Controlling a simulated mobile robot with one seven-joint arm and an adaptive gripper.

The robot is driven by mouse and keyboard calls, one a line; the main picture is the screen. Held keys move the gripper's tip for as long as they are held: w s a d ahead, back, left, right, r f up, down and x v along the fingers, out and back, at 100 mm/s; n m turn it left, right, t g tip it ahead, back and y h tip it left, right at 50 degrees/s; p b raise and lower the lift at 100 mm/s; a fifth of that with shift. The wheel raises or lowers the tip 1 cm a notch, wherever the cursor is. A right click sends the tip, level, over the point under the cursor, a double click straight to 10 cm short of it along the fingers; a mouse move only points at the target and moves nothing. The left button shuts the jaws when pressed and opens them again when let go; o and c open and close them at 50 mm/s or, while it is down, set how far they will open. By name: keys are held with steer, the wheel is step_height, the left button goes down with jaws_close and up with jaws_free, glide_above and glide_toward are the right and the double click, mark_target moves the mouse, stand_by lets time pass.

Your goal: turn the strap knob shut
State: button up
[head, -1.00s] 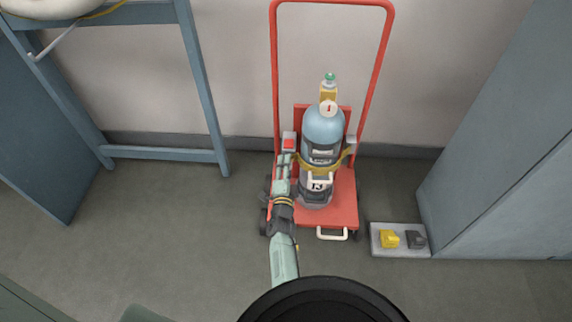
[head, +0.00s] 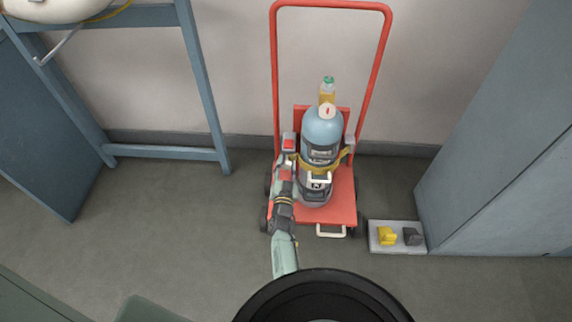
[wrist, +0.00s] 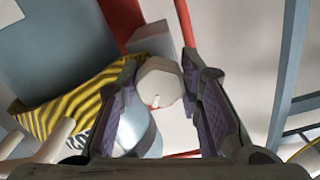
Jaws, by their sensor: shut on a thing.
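The strap knob (wrist: 158,80) is a pale, many-sided knob with a small white pointer mark low on its face. My gripper (wrist: 162,88) has a finger on each side of it and is shut on it. The yellow-and-black striped strap (wrist: 78,92) shows left of the knob in the wrist view. In the head view the strap (head: 322,168) goes around the blue gas cylinder (head: 322,127), which stands upright on a red trolley (head: 341,210). My gripper (head: 286,163) is at the cylinder's left side there; the knob is hard to make out.
A grey block with a red top (head: 289,144) stands just beyond my gripper. A tray (head: 398,248) with a yellow and a dark block lies right of the trolley. A blue stand (head: 205,85) is at left, a grey cabinet (head: 500,165) at right. Floor left of the trolley is clear.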

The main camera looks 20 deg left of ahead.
steer(key=n+p, duration=0.1)
steer(key=n, duration=0.5)
steer(key=shift+w+r, duration=0.1)
steer(key=shift+n, duration=0.4)
stand_by(0.3)
steer(key=o, duration=1.2)
steer(key=v, duration=1.2)
